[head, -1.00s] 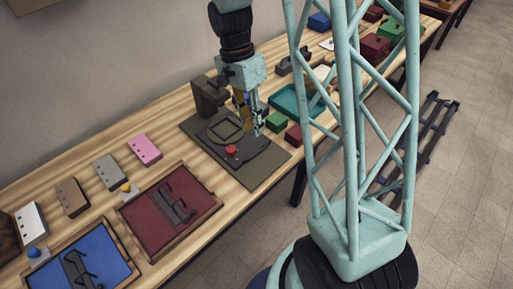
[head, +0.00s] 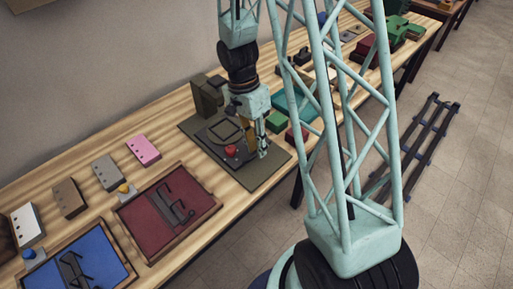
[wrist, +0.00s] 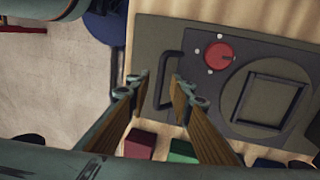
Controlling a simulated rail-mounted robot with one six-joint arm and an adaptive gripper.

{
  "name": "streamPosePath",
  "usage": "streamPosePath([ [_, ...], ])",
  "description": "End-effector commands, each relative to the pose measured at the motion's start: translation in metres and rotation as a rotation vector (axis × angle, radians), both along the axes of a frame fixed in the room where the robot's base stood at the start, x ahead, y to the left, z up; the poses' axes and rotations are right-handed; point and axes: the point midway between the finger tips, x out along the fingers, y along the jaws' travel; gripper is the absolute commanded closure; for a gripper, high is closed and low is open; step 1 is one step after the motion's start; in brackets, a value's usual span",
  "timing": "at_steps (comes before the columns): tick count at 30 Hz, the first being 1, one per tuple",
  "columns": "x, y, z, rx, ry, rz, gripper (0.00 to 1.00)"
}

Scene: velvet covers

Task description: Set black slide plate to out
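The black slide plate (head: 220,133) lies on an olive base (head: 271,173) on the wooden table. It carries a red knob (head: 231,150) and a raised square frame, which also show in the wrist view as the knob (wrist: 219,54) and the frame (wrist: 269,99). A dark bar handle (wrist: 162,66) stands at the plate's near end. My gripper (head: 263,153) is over that end, and in the wrist view its fingers (wrist: 161,79) are apart, with the handle's bar showing between the tips. I cannot tell if they touch it.
An olive upright block (head: 207,95) stands at the base's back. Green (head: 277,120) and red (head: 296,134) blocks sit close to its right. A maroon tray (head: 150,215) and a blue tray (head: 95,263) lie to the left. The table's front edge is close to the base.

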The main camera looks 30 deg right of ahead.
Motion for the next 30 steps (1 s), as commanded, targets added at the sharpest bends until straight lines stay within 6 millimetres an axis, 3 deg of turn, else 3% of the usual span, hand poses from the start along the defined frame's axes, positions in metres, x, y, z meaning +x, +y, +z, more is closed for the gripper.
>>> streamPosePath([
  [11,-0.0003,-0.0002,-0.0016,0.0,0.0,0.0,0.81],
  [18,-0.0002,-0.0001,-0.0015,0.0,0.0,0.0,1.0],
  [30,-0.0095,-0.0023,-0.0022,-0.001,-0.001,0.0,1.0],
])
